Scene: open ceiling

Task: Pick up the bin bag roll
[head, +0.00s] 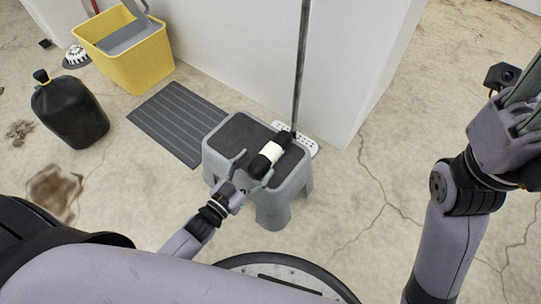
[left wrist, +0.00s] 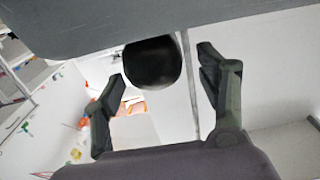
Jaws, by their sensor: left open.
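The bin bag roll (head: 272,153), black with a white band, lies on a grey step stool (head: 215,146). In the left wrist view its round black end (left wrist: 153,63) faces the camera between the finger lines. My left gripper (head: 250,170) is open at the near end of the roll, with one finger to each side. I cannot tell whether a finger touches it. The open fingers (left wrist: 165,85) also show in the left wrist view. My right gripper (head: 522,100) is raised at the right edge, partly cut off, well away from the roll.
A mop pole (head: 301,65) stands right behind the roll, with a white mop head (head: 307,142) beside the stool. A white wall block (head: 345,75) is behind. A grey mat (head: 165,122), yellow bucket (head: 150,62) and black bag (head: 70,112) are left. The floor at right is clear.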

